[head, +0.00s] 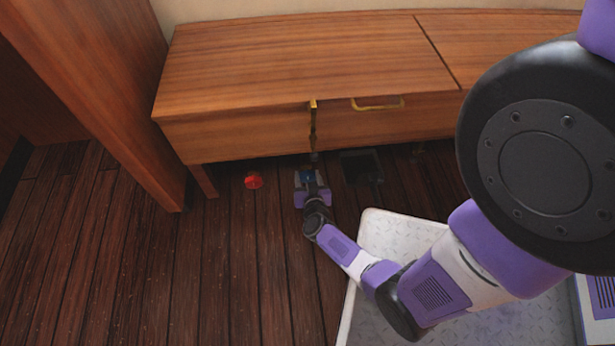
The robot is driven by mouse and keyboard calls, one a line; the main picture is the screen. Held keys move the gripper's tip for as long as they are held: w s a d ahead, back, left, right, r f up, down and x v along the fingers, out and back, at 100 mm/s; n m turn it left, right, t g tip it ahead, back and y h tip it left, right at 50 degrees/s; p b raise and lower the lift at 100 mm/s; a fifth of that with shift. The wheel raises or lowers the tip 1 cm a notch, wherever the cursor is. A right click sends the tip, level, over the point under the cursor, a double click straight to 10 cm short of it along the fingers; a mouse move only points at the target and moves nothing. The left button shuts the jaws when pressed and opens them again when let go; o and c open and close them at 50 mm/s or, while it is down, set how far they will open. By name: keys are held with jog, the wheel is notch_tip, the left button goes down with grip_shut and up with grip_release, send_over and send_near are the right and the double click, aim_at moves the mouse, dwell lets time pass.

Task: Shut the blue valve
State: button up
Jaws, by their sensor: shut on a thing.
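The blue valve (308,176) shows as a small patch of blue at the front of my gripper (309,177), low down by the front of the wooden bench. My gripper is shut on it and covers most of it, so how far it is turned cannot be told. My arm reaches down to it from the right. A red valve (253,180) sits a little to the left, apart from my gripper, below the bench's front edge.
The wooden bench (290,60) with a brass handle (378,104) overhangs the valves. A yellow upright bar (313,125) stands just above my gripper. A dark square opening or box (361,167) is to the right. A wooden post (105,90) rises at left. The plank floor (200,270) is clear.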

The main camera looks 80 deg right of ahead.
aim_at(308, 179)
dwell(0.4)
jog(key=o, duration=1.3)
jog(key=shift+a, duration=0.1)
jog(key=p+v, duration=0.4)
jog(key=v, duration=0.2)
jog(key=shift+s+a+r, duration=0.2)
jog(key=shift+r, duration=0.15)
jog(key=shift+s+a, duration=0.2)
jog(key=shift+a, duration=0.25)
jog(key=shift+m, duration=0.3)
